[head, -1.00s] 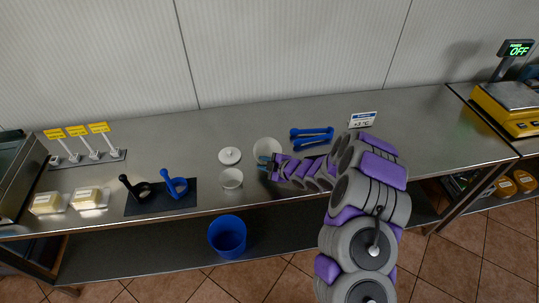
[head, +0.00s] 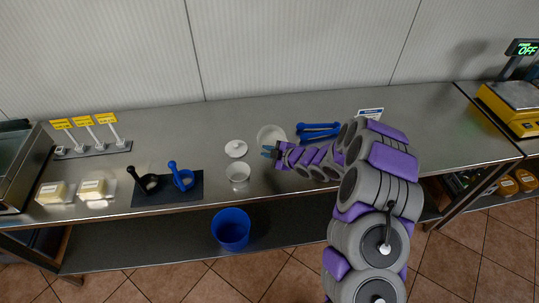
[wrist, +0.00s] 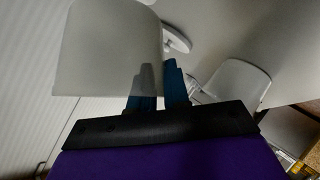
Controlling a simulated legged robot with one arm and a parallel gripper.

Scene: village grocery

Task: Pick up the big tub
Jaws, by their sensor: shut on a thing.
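The big tub (head: 268,135) is white and open-topped, and shows at the back of the steel counter beyond my gripper (head: 270,151). In the wrist view the big tub (wrist: 105,45) fills the upper left. My gripper (wrist: 160,88) is shut on its wall, with one blue finger showing dimly through the translucent side. I cannot tell surely whether its base is clear of the counter. A smaller white tub (head: 238,174) stands nearer the counter's front edge. A round white lid (head: 236,149) lies left of the big tub.
Blue tongs (head: 319,131) lie right of the big tub, near a price sign (head: 370,113). A dark mat (head: 152,200) with black and blue tools is at left. A blue bucket (head: 231,229) stands below the counter.

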